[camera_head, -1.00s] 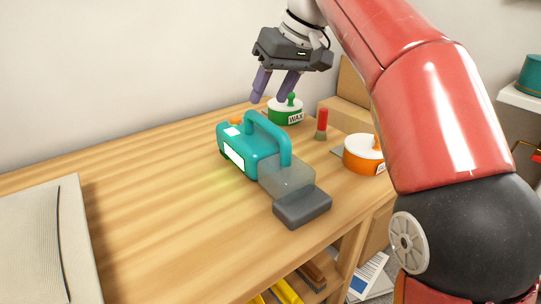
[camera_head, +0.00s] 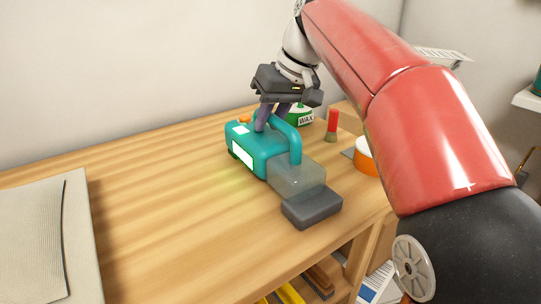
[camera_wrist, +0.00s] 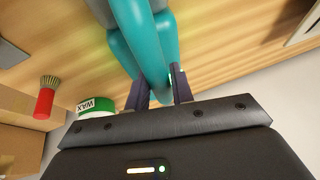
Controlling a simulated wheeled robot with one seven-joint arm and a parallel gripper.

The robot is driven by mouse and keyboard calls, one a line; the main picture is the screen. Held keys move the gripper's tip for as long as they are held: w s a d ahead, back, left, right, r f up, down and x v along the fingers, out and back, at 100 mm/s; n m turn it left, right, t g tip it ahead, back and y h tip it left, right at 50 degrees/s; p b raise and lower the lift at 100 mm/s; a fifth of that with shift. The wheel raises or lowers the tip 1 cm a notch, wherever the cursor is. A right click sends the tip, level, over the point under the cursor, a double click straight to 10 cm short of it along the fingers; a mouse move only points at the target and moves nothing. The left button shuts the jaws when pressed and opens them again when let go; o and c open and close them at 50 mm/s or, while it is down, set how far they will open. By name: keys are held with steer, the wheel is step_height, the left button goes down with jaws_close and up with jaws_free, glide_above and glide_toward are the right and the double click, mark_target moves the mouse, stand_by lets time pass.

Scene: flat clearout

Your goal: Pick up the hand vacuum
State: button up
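The hand vacuum (camera_head: 246,148) lies on the wooden workbench. It has a teal body with an arched teal handle, a clear bin and a dark grey nozzle towards the front edge. My gripper (camera_head: 271,118) reaches down from above, with its purple fingers on both sides of the handle. In the wrist view, the teal handle (camera_wrist: 143,40) fills the narrow gap between the fingers, and my gripper (camera_wrist: 161,85) looks shut on it. The fingertips are partly hidden behind the handle. The vacuum still rests on the bench.
A green-and-white wax tin (camera_head: 303,118), a red-handled brush (camera_head: 332,122) and an orange tin (camera_head: 365,157) stand behind and right of the vacuum. A pale ribbed panel (camera_head: 38,240) lies at the left. The bench between the panel and vacuum is clear.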

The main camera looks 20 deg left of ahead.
jaws_close()
steer(key=shift+r, duration=0.15)
stand_by(0.9)
